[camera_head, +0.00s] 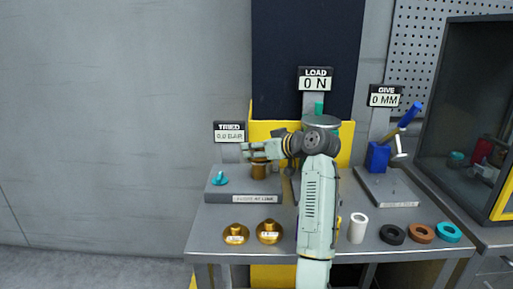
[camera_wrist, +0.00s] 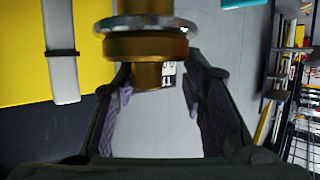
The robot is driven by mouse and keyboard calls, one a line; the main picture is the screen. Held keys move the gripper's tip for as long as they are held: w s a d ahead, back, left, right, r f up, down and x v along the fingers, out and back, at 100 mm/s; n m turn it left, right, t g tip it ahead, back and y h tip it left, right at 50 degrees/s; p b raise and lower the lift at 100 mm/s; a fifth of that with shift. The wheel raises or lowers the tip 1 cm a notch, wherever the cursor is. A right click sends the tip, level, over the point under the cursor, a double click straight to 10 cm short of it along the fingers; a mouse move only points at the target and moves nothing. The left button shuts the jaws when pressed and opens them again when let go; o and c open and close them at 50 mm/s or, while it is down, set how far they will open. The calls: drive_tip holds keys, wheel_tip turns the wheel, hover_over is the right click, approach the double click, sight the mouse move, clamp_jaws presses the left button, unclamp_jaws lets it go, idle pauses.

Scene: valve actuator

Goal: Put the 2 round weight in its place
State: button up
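Two round brass weights, a left one (camera_head: 236,235) and a right one (camera_head: 269,233), lie on the front left of the bench; their labels are too small to read. A third brass piece (camera_head: 259,172) stands on the grey block below my gripper (camera_head: 250,150). In the wrist view a brass piece (camera_wrist: 147,47) with a silver ring shows its narrow end between my gripper's fingers (camera_wrist: 156,97), with gaps on both sides. The fingers are apart. I cannot tell which piece is the 2 weight.
A teal knob (camera_head: 219,180) sits on the grey block (camera_head: 240,198). A white cylinder (camera_head: 357,228) and black (camera_head: 392,235), copper (camera_head: 422,232) and teal (camera_head: 448,232) rings lie at the front right. A blue lever device (camera_head: 378,157) stands behind them. My arm covers the bench's middle.

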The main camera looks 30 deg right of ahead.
drive_tip(key=o, duration=0.4)
